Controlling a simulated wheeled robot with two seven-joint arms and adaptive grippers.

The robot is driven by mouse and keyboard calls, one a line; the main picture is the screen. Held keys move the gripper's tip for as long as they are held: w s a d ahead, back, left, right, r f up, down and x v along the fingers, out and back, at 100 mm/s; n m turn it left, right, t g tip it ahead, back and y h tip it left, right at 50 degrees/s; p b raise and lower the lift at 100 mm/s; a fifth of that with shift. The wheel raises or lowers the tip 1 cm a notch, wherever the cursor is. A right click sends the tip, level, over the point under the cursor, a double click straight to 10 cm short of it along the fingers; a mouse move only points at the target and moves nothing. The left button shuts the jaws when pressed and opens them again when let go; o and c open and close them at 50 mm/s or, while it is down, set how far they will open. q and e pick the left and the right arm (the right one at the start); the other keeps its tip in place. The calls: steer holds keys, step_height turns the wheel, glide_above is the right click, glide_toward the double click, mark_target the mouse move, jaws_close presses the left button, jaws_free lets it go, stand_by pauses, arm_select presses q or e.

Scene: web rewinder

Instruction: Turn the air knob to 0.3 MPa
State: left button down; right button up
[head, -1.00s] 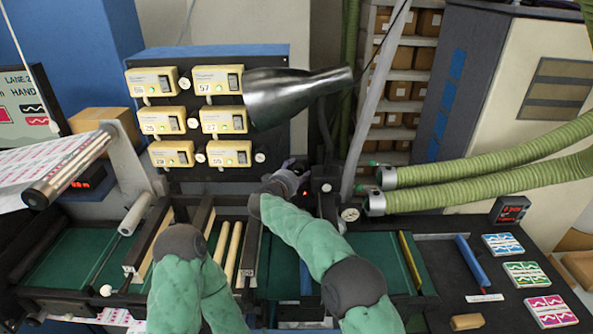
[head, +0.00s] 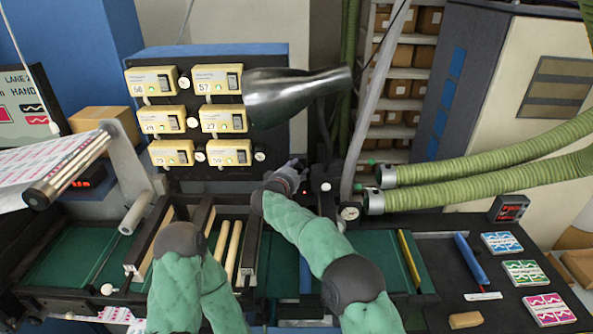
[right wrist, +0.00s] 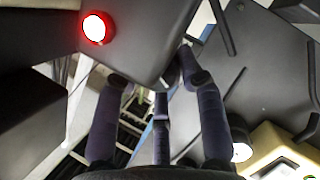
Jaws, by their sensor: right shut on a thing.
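My right gripper (head: 292,168) is at the black unit (head: 325,185) behind the machine bed, in the middle of the head view. In the right wrist view its dark fingers (right wrist: 160,85) reach up to the edge of a dark box and are shut on the air knob (right wrist: 171,74), which is mostly hidden between them. A round white pressure gauge (head: 350,212) is right of the unit in the head view; its reading is too small to tell. My left arm comes in at the lower left, and its gripper is not visible.
Yellow controllers (head: 220,119) with small displays are on a dark panel behind. A black funnel-shaped nozzle (head: 297,95) hangs above my right gripper. Green hoses (head: 480,165) run at the right. A lit red lamp (right wrist: 97,28) is close to the fingers in the wrist view.

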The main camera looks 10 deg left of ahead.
steer(key=shift+m+g+y+p, duration=0.3)
steer(key=shift+m+y+p, duration=0.1)
steer(key=shift+p, duration=0.8)
steer(key=shift+m+p, duration=0.4)
steer(key=shift+p, duration=0.05)
steer(key=shift+d+f+m+g+y, duration=0.15)
steer(key=shift+m+g+y, duration=0.45)
steer(key=shift+m+y, duration=0.6)
steer(key=shift+m, duration=0.3)
steer(key=shift+f, duration=0.1)
steer(key=o, duration=1.1)
steer(key=shift+c, duration=0.2)
steer(key=shift+a, duration=0.2)
